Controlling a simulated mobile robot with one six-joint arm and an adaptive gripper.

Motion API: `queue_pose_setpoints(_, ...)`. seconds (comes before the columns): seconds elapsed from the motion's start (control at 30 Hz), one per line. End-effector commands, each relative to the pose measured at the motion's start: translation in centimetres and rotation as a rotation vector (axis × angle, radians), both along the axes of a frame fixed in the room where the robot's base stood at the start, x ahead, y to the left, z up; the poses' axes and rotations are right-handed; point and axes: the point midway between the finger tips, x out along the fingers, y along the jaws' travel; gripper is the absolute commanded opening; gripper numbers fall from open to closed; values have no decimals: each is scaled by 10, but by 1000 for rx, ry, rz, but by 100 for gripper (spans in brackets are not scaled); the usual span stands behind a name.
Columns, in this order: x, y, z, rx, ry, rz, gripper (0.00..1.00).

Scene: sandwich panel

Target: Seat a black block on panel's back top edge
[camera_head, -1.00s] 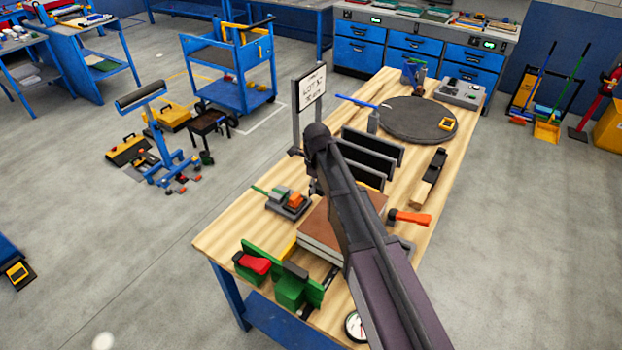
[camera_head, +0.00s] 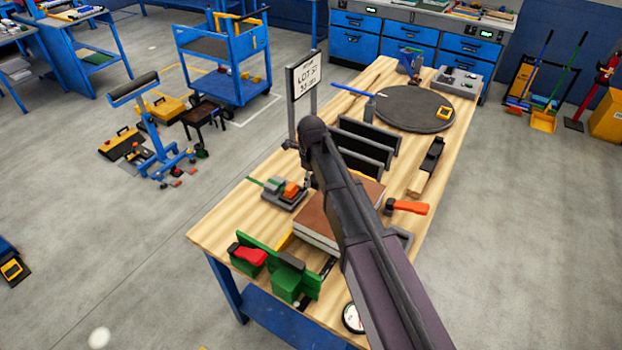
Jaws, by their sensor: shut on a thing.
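The brown-topped panel (camera_head: 318,216) lies flat on the wooden bench, partly covered by my arm. My gripper (camera_head: 309,180) hangs below the dark wrist, near the panel's back left; only a small grey part of it shows. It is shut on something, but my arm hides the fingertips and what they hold. I cannot tell whether a black block is in it or touches the panel's back edge. Another black block (camera_head: 292,261) sits on the green fixture (camera_head: 290,284) in front of the panel.
Black plates in a rack (camera_head: 372,138) stand behind the panel. A sign on posts (camera_head: 306,76) rises behind my wrist. A grey holder with coloured parts (camera_head: 283,194) is left of the panel; an orange-handled clamp (camera_head: 406,207) is right. A round dark turntable (camera_head: 413,111) lies farther back.

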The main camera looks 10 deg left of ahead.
Motion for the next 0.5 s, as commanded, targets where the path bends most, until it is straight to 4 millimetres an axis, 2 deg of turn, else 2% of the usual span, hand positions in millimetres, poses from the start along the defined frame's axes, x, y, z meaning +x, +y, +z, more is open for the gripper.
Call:
queue_pose_setpoints(0.03,0,0,-9,0,0,0,0)
queue_pose_setpoints(0.5,0,1,-49,0,0,1,0)
